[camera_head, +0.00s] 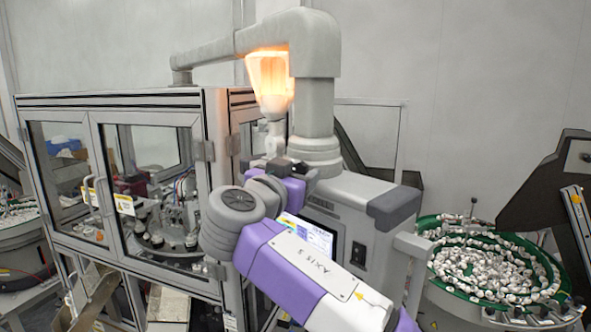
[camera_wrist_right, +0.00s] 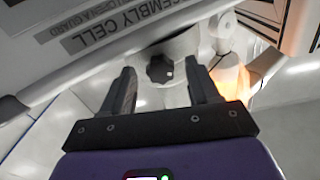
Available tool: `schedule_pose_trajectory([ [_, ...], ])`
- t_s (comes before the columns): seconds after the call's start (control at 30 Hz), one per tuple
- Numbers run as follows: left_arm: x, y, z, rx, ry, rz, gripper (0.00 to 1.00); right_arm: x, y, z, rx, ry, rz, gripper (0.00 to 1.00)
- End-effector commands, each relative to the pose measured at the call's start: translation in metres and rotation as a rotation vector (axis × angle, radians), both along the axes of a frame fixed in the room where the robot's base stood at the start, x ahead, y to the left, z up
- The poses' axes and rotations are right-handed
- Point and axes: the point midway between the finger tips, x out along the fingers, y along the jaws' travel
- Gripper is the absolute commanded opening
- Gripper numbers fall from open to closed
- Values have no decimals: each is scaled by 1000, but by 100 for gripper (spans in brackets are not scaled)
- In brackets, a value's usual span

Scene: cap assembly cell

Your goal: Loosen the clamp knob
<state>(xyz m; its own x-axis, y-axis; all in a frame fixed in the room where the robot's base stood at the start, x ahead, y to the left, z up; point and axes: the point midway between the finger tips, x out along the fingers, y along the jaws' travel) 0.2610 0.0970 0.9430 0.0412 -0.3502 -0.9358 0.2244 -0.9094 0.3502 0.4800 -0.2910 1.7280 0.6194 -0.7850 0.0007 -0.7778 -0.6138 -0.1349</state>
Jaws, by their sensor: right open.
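The clamp knob (camera_wrist_right: 159,69) is a dark, lobed knob with a small white dot, on a pale round part. In the right wrist view it lies ahead of my right gripper (camera_wrist_right: 158,82), between the lines of the two dark fingers. The fingers are open and apart, with nothing seen between them but the view of the knob beyond. In the head view my right gripper (camera_head: 277,163) is small and partly hidden by my purple and grey arm, below the glowing lamp. I cannot make out the knob there. My left gripper is not in view.
A glazed machine enclosure (camera_head: 150,103) stands left of my arm. A thick grey pipe arm (camera_head: 316,60) with a glowing orange lamp (camera_head: 270,80) hangs above. A grey cabinet (camera_head: 365,190) is behind my arm. A green-rimmed bowl (camera_head: 430,222) of small white parts stands at right.

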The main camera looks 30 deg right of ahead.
Motion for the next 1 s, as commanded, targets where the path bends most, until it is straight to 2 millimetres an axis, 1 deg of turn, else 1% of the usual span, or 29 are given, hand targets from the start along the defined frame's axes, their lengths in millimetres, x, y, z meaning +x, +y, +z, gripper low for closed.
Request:
schedule_pose_trajectory([
  [0.27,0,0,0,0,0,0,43,2,-2,-1,0,1,0,60],
  [0.37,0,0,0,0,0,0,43,2,-2,-1,0,1,0,47],
  [0.63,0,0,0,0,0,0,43,2,-2,-1,0,1,1,5],
  [0.83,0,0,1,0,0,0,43,2,-1,-1,-7,11,1,4],
  [1.0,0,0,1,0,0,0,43,1,-1,0,-39,51,2,4],
])
